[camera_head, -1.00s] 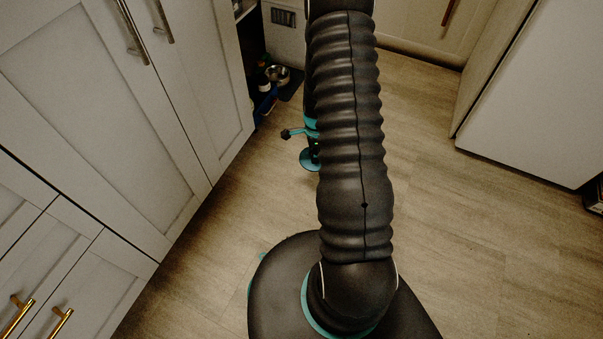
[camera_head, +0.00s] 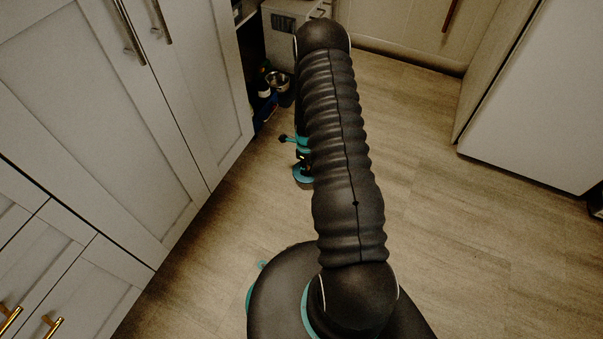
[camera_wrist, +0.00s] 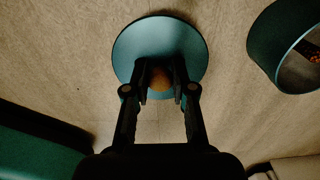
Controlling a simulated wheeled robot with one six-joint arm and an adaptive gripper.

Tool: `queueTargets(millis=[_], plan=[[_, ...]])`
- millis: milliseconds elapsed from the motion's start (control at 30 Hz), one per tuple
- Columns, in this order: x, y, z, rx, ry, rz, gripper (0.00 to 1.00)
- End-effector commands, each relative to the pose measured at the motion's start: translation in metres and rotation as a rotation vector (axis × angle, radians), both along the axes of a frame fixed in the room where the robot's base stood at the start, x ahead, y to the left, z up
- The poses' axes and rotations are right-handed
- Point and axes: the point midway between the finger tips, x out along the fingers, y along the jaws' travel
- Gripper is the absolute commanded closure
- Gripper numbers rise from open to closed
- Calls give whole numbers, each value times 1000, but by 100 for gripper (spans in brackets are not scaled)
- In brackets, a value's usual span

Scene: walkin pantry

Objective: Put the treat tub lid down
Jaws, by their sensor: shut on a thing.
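The treat tub lid (camera_wrist: 133,52), a flat teal disc with a round brown knob (camera_wrist: 160,78), is in the upper middle of the wrist view. My gripper (camera_wrist: 160,97) is shut on it, with a finger on each side of the knob. The lid is over the wood floor, with a dark shadow by its far edge; I cannot tell whether it touches the floor. A teal open tub (camera_wrist: 264,45) with brown contents is to its right, apart from it.
Pale cabinets (camera_head: 95,80) stand along the left. A metal bowl (camera_head: 279,80) and bottles are by a dark open shelf at the back. A white appliance (camera_head: 535,90) stands at the right. The wood floor (camera_head: 450,240) right of my arm is clear.

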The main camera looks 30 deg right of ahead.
Motion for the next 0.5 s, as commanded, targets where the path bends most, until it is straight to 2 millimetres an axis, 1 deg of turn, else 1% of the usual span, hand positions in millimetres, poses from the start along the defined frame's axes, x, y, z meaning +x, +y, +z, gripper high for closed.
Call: queueTargets(millis=[67,200,333,500], plan=[[9,6,-7,0,0,2,100],[16,10,-12,0,0,1,100],[17,11,-19,0,1,0,100],[16,11,-43,1,2,0,100]])
